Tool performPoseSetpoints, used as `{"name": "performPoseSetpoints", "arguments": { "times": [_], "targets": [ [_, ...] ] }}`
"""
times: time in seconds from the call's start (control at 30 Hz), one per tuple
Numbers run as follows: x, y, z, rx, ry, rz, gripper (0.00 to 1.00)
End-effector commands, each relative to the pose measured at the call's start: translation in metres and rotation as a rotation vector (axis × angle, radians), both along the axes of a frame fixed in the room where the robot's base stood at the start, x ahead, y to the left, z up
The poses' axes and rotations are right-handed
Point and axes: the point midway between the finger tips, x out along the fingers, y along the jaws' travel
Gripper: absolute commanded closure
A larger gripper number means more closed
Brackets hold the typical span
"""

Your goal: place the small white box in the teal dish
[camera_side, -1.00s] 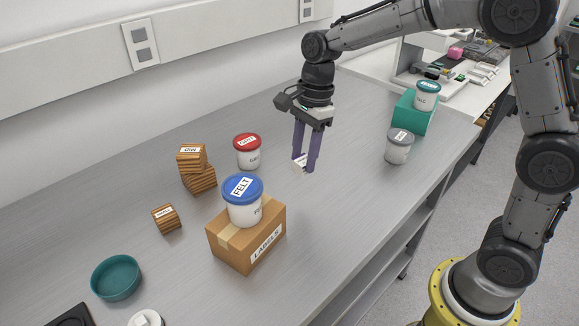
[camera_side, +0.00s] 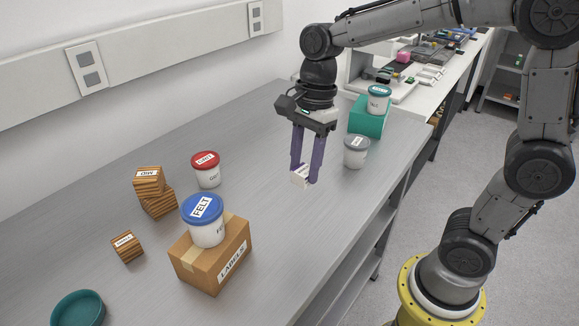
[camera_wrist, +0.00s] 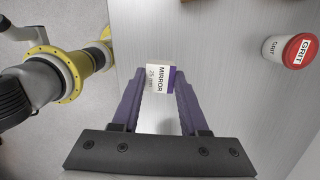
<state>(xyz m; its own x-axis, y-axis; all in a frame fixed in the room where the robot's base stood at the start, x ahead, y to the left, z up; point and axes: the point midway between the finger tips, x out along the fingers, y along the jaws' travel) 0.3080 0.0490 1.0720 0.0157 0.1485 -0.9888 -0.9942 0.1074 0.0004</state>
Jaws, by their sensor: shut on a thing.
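The small white box (camera_side: 300,177) is between the fingertips of my gripper (camera_side: 306,178), held above the grey bench. In the wrist view the box (camera_wrist: 159,78) shows a label reading MIRROR 25 mm and a purple side. My gripper (camera_wrist: 154,85) is shut on it, with a purple finger on each side. The round teal dish (camera_side: 78,309) is at the bottom left of the side view, partly cut off by the frame edge. It is far to the left of my gripper, and it is not in the wrist view.
A blue-lidded FELT tub (camera_side: 204,221) stands on a cardboard LABELS box (camera_side: 216,257), between gripper and dish. Wooden blocks (camera_side: 150,190) and a small one (camera_side: 127,246) stand left. A red-lidded GRIT tub (camera_side: 206,170) is behind; a grey-lidded tub (camera_side: 356,152) is right.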

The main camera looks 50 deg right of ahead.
Motion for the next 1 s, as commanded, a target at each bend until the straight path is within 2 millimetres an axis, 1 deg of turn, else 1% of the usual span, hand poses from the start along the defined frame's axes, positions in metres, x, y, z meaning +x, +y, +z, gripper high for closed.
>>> {"name": "performPoseSetpoints", "arguments": {
  "times": [0.33, 0.47, 0.57, 0.6, 0.67, 0.77, 0.87, 0.9, 0.97, 1.0],
  "targets": [
    [0.0, 0.0, 0.0, 0.0, 0.001, -0.007, 1.0],
    [0.0, 0.0, 0.001, 0.0, 0.013, -0.059, 1.0],
    [0.01, 0.0, 0.014, 0.001, -0.001, -0.136, 1.0],
    [0.017, 0.003, 0.02, 0.002, -0.005, -0.166, 1.0],
    [0.031, 0.015, 0.028, 0.004, -0.011, -0.193, 1.0],
    [0.051, 0.042, 0.04, 0.007, -0.017, -0.211, 1.0],
    [0.068, 0.078, 0.048, 0.011, -0.021, -0.204, 1.0],
    [0.073, 0.095, 0.05, 0.013, -0.022, -0.195, 1.0],
    [0.08, 0.123, 0.053, 0.014, -0.025, -0.175, 1.0],
    [0.083, 0.142, 0.054, 0.016, -0.026, -0.158, 1.0]
  ]
}}
